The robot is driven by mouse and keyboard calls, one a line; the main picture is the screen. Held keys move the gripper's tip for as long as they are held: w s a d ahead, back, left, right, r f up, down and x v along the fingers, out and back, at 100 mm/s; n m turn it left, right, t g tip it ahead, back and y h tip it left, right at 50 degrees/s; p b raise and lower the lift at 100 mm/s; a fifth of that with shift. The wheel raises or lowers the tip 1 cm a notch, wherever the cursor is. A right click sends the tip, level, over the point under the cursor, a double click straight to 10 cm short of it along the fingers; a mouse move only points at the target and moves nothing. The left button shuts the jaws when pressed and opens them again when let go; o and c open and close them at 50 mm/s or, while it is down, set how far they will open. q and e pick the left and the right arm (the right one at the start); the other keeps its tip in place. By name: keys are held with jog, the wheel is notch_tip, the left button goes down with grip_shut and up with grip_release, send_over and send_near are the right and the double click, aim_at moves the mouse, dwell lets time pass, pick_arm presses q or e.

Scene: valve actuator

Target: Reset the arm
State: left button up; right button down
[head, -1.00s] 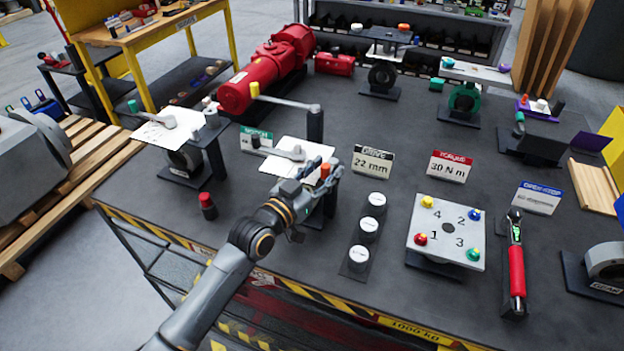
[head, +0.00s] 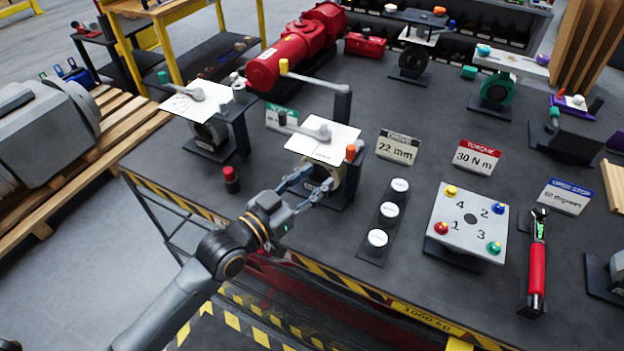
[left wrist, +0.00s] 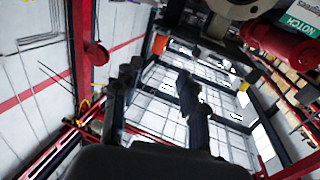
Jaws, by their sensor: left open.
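My left arm (head: 215,250) reaches in from the lower left of the head view. Its left gripper (head: 312,185) is open, with its fingers apart and nothing seen between them. It is just in front of the near valve stand, beneath the front edge of its white plate (head: 325,146). I cannot tell whether the fingertips touch the stand. The plate bears a grey lever (head: 312,131), and an orange peg (head: 350,153) stands at its right. In the left wrist view the gripper's two dark fingers (left wrist: 158,95) are spread apart. My right gripper is not in view.
A red-capped peg (head: 230,178) stands left of the gripper. Round white-topped pieces (head: 389,212) stand in a strip at its right, then a numbered plate (head: 468,228) and a red-handled wrench (head: 537,265). The table's striped front edge (head: 350,287) passes below the forearm.

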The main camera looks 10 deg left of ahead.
pick_arm(q)
jog(key=s+a+f+n+g+y, duration=0.2)
jog(key=s+a+f+g+y, duration=0.25)
jog(key=s+f, duration=0.55)
jog(key=s+a+f+n+g+y, duration=0.1)
jog(key=s+a+f+g+y, duration=0.25)
jog(key=s, duration=0.35)
jog(key=s+a+f+n+g+y, duration=0.25)
jog(key=s+a, duration=0.25)
jog(key=s, duration=0.3)
notch_tip(320, 180, down, 29)
jog(key=s+g+b, duration=0.1)
jog(key=g+b, duration=0.1)
jog(key=b, duration=0.1)
jog(key=s+a+f+m+g+b, duration=0.1)
jog(key=s+a+f+b, duration=0.1)
jog(key=s+f, duration=1.5)
notch_tip(320, 180, down, 3)
jog(key=shift+s+a+b, duration=0.3)
jog(key=shift+a+b, duration=0.1)
jog(key=shift+a, duration=0.1)
